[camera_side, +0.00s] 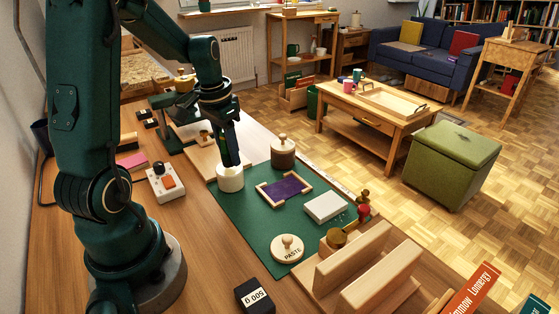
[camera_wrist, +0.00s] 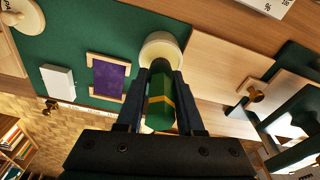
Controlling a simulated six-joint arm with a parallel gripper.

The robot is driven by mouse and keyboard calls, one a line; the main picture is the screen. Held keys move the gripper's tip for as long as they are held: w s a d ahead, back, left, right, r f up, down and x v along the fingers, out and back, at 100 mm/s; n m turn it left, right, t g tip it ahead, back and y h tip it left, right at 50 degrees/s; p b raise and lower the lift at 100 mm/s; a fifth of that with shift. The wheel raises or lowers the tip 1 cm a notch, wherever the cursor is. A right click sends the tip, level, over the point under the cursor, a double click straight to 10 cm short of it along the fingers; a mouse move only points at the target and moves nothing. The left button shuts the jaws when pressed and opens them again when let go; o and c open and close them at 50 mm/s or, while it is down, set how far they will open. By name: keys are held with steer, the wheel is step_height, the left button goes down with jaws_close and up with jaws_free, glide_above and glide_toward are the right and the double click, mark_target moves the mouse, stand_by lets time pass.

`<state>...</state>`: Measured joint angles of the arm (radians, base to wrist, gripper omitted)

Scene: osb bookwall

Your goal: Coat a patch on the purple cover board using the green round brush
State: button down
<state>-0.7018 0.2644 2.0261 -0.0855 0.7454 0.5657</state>
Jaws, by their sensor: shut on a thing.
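My gripper (camera_wrist: 160,90) is shut on the green round brush (camera_wrist: 159,112), which has a yellow band and points down between the fingers. In the side view my gripper (camera_side: 231,158) is over a white round pot (camera_side: 230,179), and the brush's lower end is at or inside its mouth. The pot (camera_wrist: 161,46) also shows behind the brush in the wrist view; the bristles are hidden. The purple cover board (camera_side: 286,188) lies on the green mat (camera_side: 237,209) in a light wooden corner frame, right of the pot. It also shows in the wrist view (camera_wrist: 109,78).
A lidded brown jar (camera_side: 283,153) stands behind the pot. A white block (camera_side: 325,207) lies right of the board. A round paste lid (camera_side: 287,248) with a knob lies at the mat's front. A wooden press (camera_side: 365,266) stands at the right front.

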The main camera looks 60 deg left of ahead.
steer(key=shift+f, duration=0.6)
stand_by(1.1)
steer(key=shift+r, duration=0.15)
steer(key=shift+r, duration=3.45)
